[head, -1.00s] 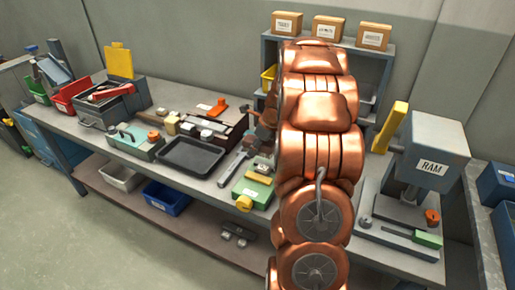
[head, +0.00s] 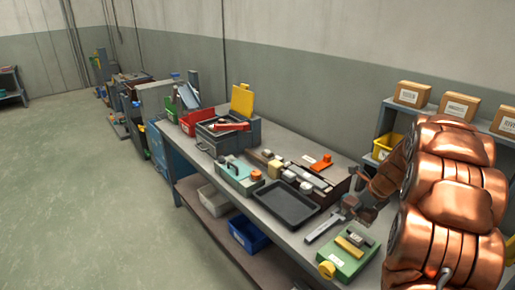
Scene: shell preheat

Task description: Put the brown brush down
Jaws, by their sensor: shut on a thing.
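My copper-coloured arm comes in from the right in the head view. My gripper (head: 350,207) is at its far end, small and partly hidden by the arm, over the workbench beside the black tray. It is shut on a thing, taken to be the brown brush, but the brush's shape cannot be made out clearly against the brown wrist. Whether it touches the bench surface cannot be told.
A black tray (head: 285,204) lies on the workbench (head: 285,232), left of my gripper. A green box (head: 347,262) with a yellow knob is in front. A teal box (head: 238,176), a grey toolbox (head: 228,132) and a red bin (head: 197,121) stand farther left.

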